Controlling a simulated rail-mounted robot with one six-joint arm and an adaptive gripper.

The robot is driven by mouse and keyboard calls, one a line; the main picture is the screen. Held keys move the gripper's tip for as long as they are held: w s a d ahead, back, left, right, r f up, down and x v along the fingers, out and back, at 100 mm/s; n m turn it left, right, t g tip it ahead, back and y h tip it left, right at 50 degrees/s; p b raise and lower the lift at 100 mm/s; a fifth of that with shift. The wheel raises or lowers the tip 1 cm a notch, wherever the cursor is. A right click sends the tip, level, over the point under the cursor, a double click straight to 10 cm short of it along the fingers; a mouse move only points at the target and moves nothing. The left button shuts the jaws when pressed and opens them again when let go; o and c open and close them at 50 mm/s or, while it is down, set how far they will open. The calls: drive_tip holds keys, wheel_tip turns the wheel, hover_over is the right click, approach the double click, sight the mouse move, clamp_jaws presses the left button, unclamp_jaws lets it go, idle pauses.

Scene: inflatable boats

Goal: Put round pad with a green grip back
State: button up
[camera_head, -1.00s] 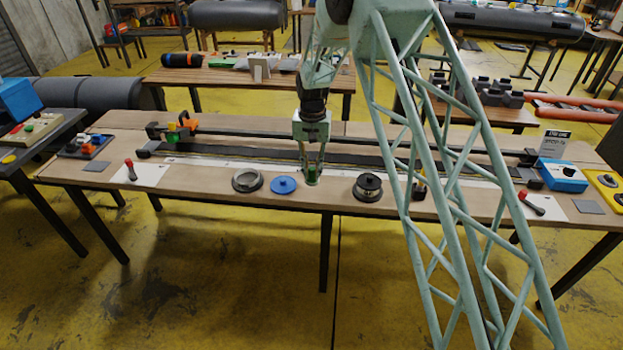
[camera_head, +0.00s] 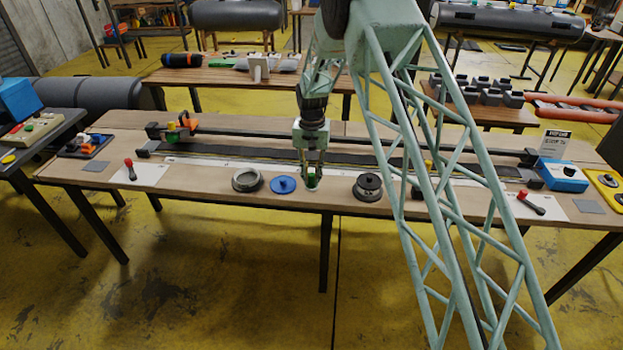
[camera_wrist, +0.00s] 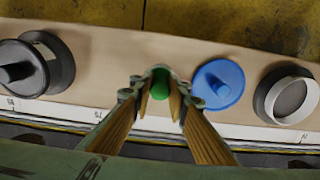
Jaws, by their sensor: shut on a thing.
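My gripper (camera_head: 312,183) is low over the front part of the long wooden table, its fingers pointing down. It is shut on the green grip (camera_wrist: 160,84), which shows between the fingertips in the wrist view. The round pad under the grip is mostly hidden by the fingers. I cannot tell whether it touches the table. A blue round disc with a knob (camera_head: 283,185) lies just left of my gripper in the head view; it also shows right of the fingertips in the wrist view (camera_wrist: 219,83).
A grey ring-shaped holder (camera_head: 246,180) stands left of the blue disc. A black round piece with a knob (camera_head: 368,187) stands right of my gripper. A long dark strip (camera_head: 260,155) runs behind them. Bare wood lies between my gripper and the black piece.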

sight(312, 175)
drive_tip(key=shift+f, duration=0.15)
drive_tip(key=o, duration=1)
wheel_tip(312, 175, up, 11)
drive_tip(key=shift+r+p, duration=0.2)
drive_tip(key=shift+p, duration=0.15)
drive_tip(key=shift+r, duration=0.45)
drive_tip(key=shift+r, duration=0.1)
idle(0.6)
